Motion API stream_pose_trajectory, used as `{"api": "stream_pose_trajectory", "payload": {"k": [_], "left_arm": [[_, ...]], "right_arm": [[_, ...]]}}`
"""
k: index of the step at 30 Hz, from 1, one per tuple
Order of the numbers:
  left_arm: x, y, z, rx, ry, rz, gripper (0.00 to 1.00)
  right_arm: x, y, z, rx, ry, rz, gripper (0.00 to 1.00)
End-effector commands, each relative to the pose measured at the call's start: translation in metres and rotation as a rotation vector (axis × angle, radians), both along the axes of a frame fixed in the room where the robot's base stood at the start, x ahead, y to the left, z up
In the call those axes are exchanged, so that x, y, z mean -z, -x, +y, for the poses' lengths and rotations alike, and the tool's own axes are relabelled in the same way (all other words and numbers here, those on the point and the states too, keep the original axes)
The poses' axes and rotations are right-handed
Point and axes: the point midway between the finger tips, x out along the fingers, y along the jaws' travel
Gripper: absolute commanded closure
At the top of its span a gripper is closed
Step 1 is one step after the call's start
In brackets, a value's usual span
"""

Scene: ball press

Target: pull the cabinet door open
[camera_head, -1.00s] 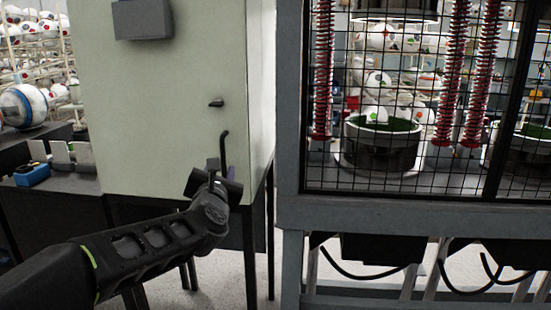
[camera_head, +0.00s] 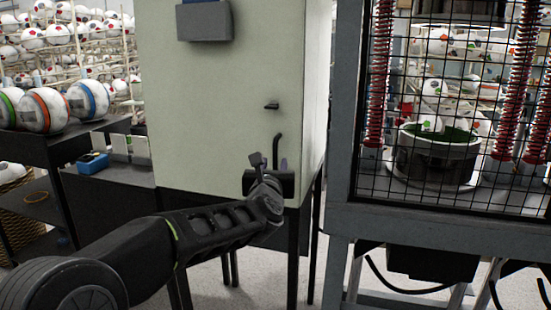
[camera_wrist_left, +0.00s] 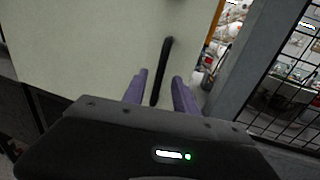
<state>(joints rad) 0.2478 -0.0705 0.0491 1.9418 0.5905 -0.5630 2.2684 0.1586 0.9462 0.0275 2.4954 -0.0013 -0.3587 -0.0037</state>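The pale green cabinet door (camera_head: 220,110) is shut in the head view. A black vertical bar handle (camera_head: 277,150) sits low near its right edge, with a small black latch (camera_head: 272,105) above it. My left gripper (camera_head: 271,162) is at the lower part of this handle. In the left wrist view, the purple fingers of my left gripper (camera_wrist_left: 159,90) are apart. The black handle (camera_wrist_left: 163,70) runs between them in the picture, with gaps on both sides. My right gripper is out of view.
A caged ball press (camera_head: 345,130) stands close on the right, with a narrow gap to the cabinet. A dark shelf (camera_head: 75,140) with several balls and a blue box (camera_head: 92,162) is on the left. A grey box (camera_head: 204,22) hangs on the door.

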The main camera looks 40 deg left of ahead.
Motion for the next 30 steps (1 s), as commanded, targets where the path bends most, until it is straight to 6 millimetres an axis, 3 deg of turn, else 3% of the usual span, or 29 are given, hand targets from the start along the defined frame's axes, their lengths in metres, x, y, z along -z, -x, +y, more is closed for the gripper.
{"api": "stream_pose_trajectory", "payload": {"k": [9, 19, 30], "left_arm": [[-0.001, -0.036, 0.021, 0.0, -0.001, 0.001, 0.66], [0.0, -0.039, 0.023, 0.0, -0.001, 0.001, 0.66], [0.0, -0.038, 0.023, 0.0, -0.001, 0.001, 0.97]], "right_arm": [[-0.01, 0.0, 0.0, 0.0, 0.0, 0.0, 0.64], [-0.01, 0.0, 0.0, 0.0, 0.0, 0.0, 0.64], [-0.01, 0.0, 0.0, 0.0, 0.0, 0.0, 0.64]]}}
